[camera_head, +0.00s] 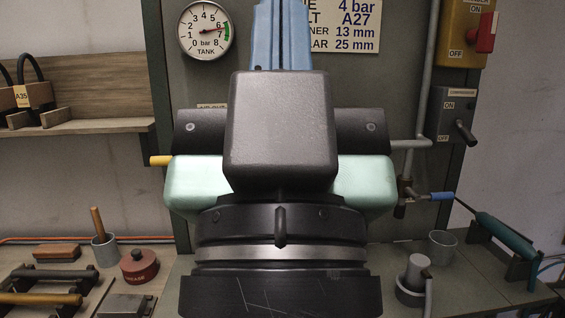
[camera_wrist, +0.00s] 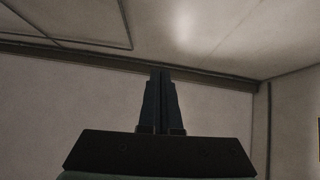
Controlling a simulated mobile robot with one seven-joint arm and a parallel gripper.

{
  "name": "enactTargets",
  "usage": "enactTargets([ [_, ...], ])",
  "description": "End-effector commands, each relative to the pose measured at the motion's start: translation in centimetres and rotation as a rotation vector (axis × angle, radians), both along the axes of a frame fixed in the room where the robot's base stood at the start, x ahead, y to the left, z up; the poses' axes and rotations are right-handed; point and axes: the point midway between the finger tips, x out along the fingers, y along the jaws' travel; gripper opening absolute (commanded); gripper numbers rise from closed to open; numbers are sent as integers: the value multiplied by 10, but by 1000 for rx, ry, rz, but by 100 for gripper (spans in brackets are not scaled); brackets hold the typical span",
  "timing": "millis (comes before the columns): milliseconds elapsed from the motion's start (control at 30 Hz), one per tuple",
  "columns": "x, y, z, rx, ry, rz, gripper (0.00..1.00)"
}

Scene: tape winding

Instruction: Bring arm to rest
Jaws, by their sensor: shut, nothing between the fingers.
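My gripper (camera_head: 282,40) stands upright in the middle of the head view, close to the camera, with its blue fingers pointing up. The fingers lie together with only a thin dark line between them, and nothing is held. In the wrist view my gripper (camera_wrist: 161,80) also shows shut and empty, with the ceiling and upper walls behind it. The fingertips reach the top edge of the head view. My own wrist and arm links hide the middle of the workbench and part of the back panel.
A pressure gauge (camera_head: 207,29) and a sign (camera_head: 357,25) are on the back panel. The bench holds a red tin (camera_head: 139,267), a wooden-handled tool in a cup (camera_head: 104,250), and a teal tool (camera_head: 505,238) on a stand. A shelf (camera_head: 80,127) is at left, a switch box (camera_head: 450,112) at right.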

Motion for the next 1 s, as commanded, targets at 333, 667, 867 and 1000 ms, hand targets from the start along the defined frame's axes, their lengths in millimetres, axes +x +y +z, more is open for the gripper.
enactTargets([
  [333,1,0,115,-2,3,-1,0],
  [667,2,0,168,-2,4,-1,2],
  [867,2,0,168,-2,4,-1,38],
  [1000,2,0,168,-2,4,-1,50],
])
